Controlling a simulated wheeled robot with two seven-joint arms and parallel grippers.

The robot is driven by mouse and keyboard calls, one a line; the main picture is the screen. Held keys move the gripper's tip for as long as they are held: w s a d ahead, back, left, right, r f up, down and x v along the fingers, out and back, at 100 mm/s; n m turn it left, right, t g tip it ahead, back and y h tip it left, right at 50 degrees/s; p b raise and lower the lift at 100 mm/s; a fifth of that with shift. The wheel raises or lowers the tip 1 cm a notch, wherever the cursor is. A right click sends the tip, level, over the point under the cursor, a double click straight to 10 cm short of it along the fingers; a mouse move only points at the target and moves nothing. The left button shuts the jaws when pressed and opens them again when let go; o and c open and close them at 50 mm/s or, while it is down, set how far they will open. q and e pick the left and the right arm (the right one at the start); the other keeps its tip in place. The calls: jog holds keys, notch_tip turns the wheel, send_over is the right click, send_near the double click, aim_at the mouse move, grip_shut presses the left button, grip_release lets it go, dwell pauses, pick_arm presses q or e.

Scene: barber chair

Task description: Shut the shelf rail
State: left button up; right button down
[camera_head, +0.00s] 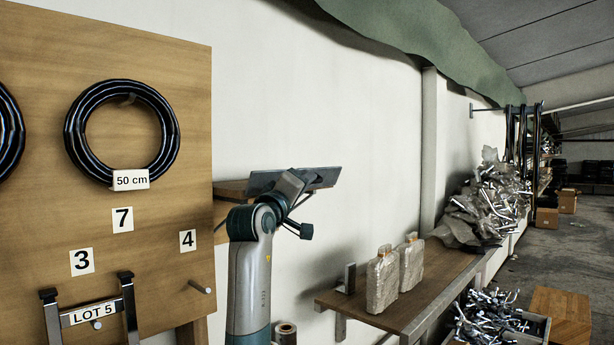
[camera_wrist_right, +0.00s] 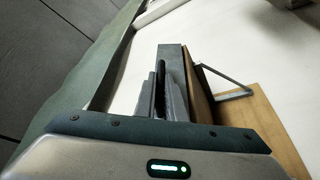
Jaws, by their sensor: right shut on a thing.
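The shelf rail (camera_head: 262,182) is a dark grey flat strip along the front of a small wooden shelf (camera_head: 232,188) on the wall. In the right wrist view, the rail (camera_wrist_right: 172,53) stands beside the brown shelf board (camera_wrist_right: 200,92). My right gripper (camera_head: 293,186) is at the rail, with its arm rising from below. Its fingers (camera_wrist_right: 160,92) are shut on the rail, though the contact is partly hidden. I cannot tell the rail's exact angle to the shelf. My left gripper is not in view.
A wooden board (camera_head: 60,190) with black hose coils (camera_head: 122,132) and number labels is at left. Metal parts (camera_head: 490,318) lie beyond. A wall bracket (camera_wrist_right: 236,92) is near the shelf.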

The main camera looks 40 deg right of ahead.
jog(key=r+n+p, duration=0.1)
jog(key=n+p, duration=0.1)
jog(key=w+r+n+y+p, duration=0.1)
jog(key=n+p, duration=0.1)
jog(key=shift+r+t+y, duration=0.1)
jog(key=shift+t+y, duration=0.2)
jog(key=shift+w+a+n+y+p, duration=0.1)
jog(key=shift+w+n+y+p, duration=0.2)
jog(key=shift+n+p, duration=0.75)
jog(key=c, duration=1.8)
grip_release()
jog(key=shift+c, duration=0.2)
jog(key=shift+w, duration=0.1)
jog(key=shift+a, duration=0.1)
